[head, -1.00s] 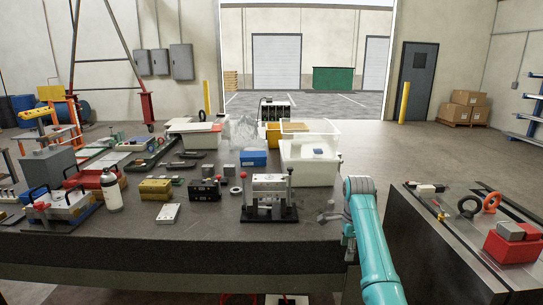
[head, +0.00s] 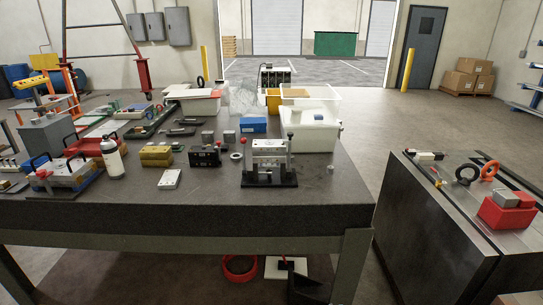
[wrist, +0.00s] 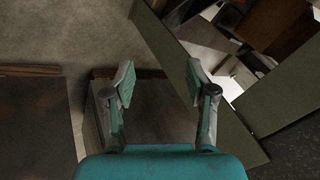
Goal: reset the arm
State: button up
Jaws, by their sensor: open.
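My gripper (wrist: 160,85) shows in the wrist view with its two teal-padded fingers spread wide and nothing between them. Below it in that view are the floor and the edges of dark furniture. My arm and gripper do not show in the head view now. The long dark workbench (head: 230,218) fills the left and middle of the head view. A mould fixture with red-knobbed posts (head: 268,160) stands near its front right.
A second dark bench (head: 430,230) stands at the right, with a red box (head: 507,213) and an orange ring (head: 489,171) on top. White bins (head: 308,136) stand at the workbench's back right. Open floor (head: 372,145) lies between the benches.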

jog(key=s+a+f+n+t, duration=0.15)
jog(key=s+n+t, duration=0.35)
jog(key=s, duration=2.3)
jog(key=s+r+n+t, duration=0.2)
jog(key=s+r+n, duration=0.1)
jog(key=s+r, duration=0.8)
jog(key=s+a+r+n+t, duration=0.1)
jog(key=s+r+n, duration=0.3)
jog(key=s+r, duration=0.7)
notch_tip(320, 180, up, 5)
jog(key=shift+a+f+t, duration=0.1)
jog(key=shift+a+t, duration=0.1)
jog(key=shift+t, duration=0.2)
